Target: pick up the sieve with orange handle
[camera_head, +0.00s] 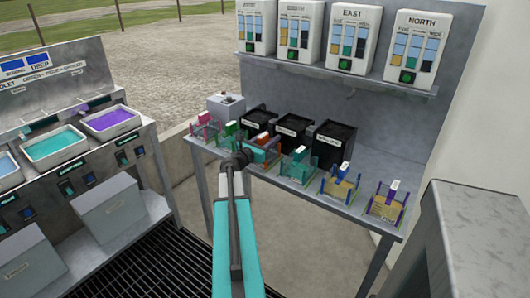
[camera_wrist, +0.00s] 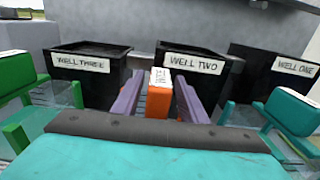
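The sieve with the orange handle (camera_head: 263,137) is in the middle of the sieve row in the head view, partly hidden by my gripper. In the wrist view the orange handle (camera_wrist: 159,101) stands upright at the centre with a white label on top. Purple bars flank it on both sides, with gaps to the handle; I cannot tell whether they are sieve posts or my fingers. My gripper (camera_head: 242,157) is at the table's front edge, just left of and in front of this sieve. Its fingertips are not clear, and nothing is visibly held.
A green sieve (camera_wrist: 32,95) is close on the left and a teal sieve (camera_wrist: 285,118) on the right. Black bins labelled WELL THREE (camera_wrist: 88,85), WELL TWO (camera_wrist: 205,88) and WELL ONE (camera_wrist: 275,80) stand behind. A grey cabinet (camera_head: 480,230) is at the right.

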